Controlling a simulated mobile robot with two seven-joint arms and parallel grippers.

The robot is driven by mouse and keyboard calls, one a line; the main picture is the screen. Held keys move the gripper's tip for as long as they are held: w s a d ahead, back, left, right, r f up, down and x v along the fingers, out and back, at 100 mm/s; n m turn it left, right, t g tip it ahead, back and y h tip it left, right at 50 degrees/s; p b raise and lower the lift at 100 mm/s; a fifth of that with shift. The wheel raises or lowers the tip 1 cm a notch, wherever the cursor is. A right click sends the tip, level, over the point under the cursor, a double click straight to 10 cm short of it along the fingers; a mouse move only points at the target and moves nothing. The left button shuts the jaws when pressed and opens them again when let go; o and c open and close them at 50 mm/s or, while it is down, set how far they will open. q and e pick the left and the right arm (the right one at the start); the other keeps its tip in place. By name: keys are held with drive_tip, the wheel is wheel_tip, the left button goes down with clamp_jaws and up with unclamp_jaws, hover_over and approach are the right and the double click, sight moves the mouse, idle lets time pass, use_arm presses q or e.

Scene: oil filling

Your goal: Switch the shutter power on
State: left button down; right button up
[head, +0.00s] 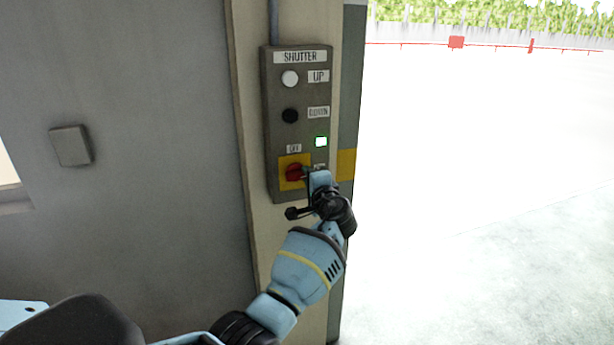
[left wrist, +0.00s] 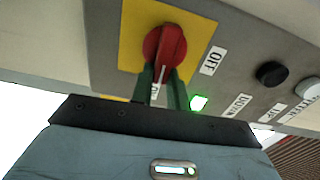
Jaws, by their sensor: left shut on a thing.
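The shutter control box (head: 268,125) is a grey panel on the wall post, with a white UP button (head: 290,78), a black DOWN button (head: 290,116) and a lit green lamp (head: 321,141). The red rotary power switch (head: 293,172) sits on a yellow plate (head: 284,184) at its lower part. In the left wrist view the red knob (left wrist: 165,45) is turned away from the OFF label (left wrist: 212,60). My left gripper (left wrist: 164,76) is shut on the knob's handle, its two dark green fingers on either side. In the head view, my left gripper (head: 307,175) partly hides the lower label. My right gripper is not in view.
A grey wall with a small square cover plate (head: 71,146) is on the left. To the right of the post is a bright open doorway onto pale ground (head: 470,190), with a red-railed fence (head: 456,43) far off.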

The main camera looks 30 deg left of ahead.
use_arm(q)
drive_tip(key=shift+m, duration=0.3)
idle(0.4)
drive_tip(key=c, duration=1.4)
unclamp_jaws()
drive_tip(key=shift+a+f, duration=0.1)
drive_tip(key=shift+o, duration=0.2)
drive_tip(key=v, duration=0.8)
drive_tip(key=shift+w, duration=0.1)
